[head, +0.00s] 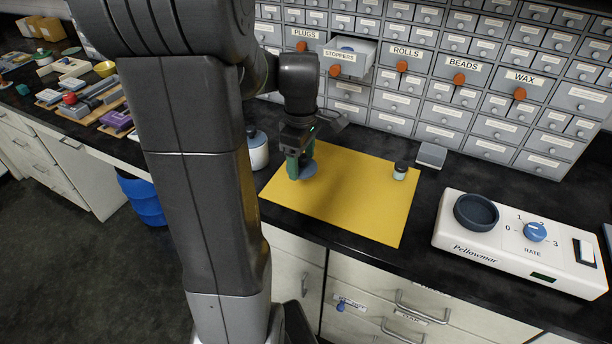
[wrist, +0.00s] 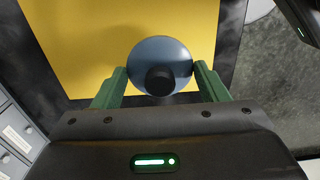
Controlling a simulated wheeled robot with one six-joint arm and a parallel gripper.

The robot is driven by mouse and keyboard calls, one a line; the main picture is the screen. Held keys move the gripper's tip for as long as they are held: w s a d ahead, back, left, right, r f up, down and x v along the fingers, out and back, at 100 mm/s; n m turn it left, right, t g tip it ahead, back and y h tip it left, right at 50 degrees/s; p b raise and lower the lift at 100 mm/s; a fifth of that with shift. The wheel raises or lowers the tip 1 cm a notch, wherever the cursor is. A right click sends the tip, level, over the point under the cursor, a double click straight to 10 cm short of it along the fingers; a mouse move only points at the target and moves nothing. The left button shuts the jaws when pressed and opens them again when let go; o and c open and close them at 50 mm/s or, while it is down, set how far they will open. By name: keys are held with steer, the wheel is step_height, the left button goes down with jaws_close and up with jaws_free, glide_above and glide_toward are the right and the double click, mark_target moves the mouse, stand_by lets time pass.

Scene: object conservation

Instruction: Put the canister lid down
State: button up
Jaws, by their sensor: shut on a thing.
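The canister lid (wrist: 160,55) is a round blue-grey disc with a dark knob, and it lies between the green fingers of my gripper (wrist: 160,84) in the wrist view. My gripper (head: 300,168) is shut on the lid in the head view, over the left part of the yellow mat (head: 350,212). The lid also shows in the head view (head: 307,170), partly hidden by the fingers. I cannot tell whether it touches the mat. A white canister (head: 258,152) stands left of the mat, partly behind my arm.
A small jar with a black cap (head: 401,170) stands on the mat's right side. A white Pellowmar device (head: 470,240) with a dark dish is at the right. Behind are labelled drawers, with the STOPPERS drawer (head: 345,58) pulled out. The mat's middle is clear.

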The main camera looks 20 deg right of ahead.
mark_target(302, 172)
steer(key=shift+f, duration=2.15)
steer(key=shift+f, duration=0.2)
steer(key=o, duration=1)
steer(key=shift+r, duration=0.15)
step_height(302, 172, up, 12)
steer(key=shift+r+p, duration=0.1)
steer(key=shift+p, duration=0.2)
